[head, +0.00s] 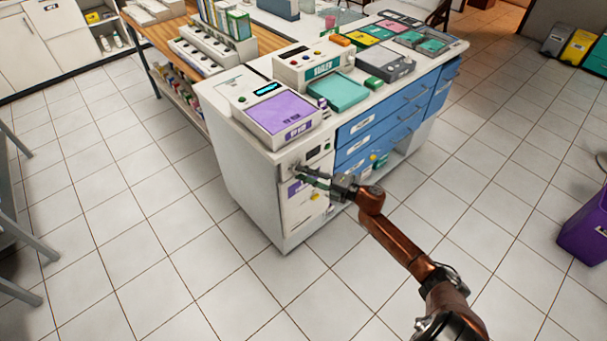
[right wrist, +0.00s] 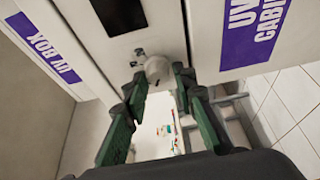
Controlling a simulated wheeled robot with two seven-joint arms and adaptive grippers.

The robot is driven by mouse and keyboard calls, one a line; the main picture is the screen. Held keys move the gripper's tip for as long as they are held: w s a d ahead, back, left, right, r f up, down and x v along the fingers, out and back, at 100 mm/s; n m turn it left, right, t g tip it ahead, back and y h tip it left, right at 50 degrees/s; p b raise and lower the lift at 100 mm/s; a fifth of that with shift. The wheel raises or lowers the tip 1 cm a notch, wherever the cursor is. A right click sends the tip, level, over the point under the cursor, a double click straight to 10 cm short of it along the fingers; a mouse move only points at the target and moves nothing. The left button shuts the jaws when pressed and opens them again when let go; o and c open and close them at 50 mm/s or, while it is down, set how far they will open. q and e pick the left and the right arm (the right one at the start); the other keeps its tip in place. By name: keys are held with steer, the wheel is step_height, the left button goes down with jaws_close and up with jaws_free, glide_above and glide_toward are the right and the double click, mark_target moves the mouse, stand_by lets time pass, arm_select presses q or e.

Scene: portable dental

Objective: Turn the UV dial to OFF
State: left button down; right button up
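The UV dial is a round pale knob (right wrist: 158,67) on the white front panel of the UV cabinet (head: 288,215). In the right wrist view it sits between the tips of my right gripper (right wrist: 159,78), with one green-padded finger on each side. The fingers stand apart, and narrow gaps seem to show beside the knob. I cannot tell whether either tip touches it. In the head view my right gripper (head: 308,176) is at the upper cabinet front and hides most of the dial. The dial's setting is not readable. My left gripper is not in view.
A dark display (right wrist: 119,15) is beside the dial, with purple labels on both sides. A purple-topped device (head: 283,112) stands on the counter above. Blue drawers (head: 375,135) are to the right. Tiled floor in front is clear. A purple bin (head: 585,230) stands far right.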

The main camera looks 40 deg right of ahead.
steer(key=o, duration=0.3)
steer(key=v, duration=1.2)
stand_by(0.3)
